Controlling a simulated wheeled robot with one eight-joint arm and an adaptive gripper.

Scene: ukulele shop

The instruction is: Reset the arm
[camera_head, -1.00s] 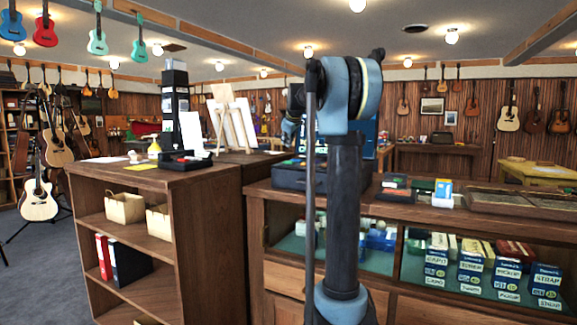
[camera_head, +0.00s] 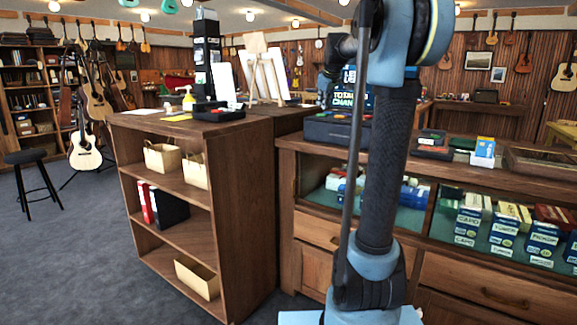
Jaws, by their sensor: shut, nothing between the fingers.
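My arm (camera_head: 388,165) rises upright through the right middle of the head view, with a blue lower joint and a dark column. A large blue joint (camera_head: 418,35) at its top is cut off by the upper edge. A grey part of my arm (camera_head: 345,46) shows behind it on the left. I cannot make out my gripper or its fingers; they are hidden or outside the picture. No object is seen held.
A brown shelf unit (camera_head: 182,236) stands left of my arm. A glass-fronted counter (camera_head: 490,276) with small boxes is behind and right. A black stool (camera_head: 26,157) and guitars stand farther left. Grey floor (camera_head: 75,265) is open at the left front.

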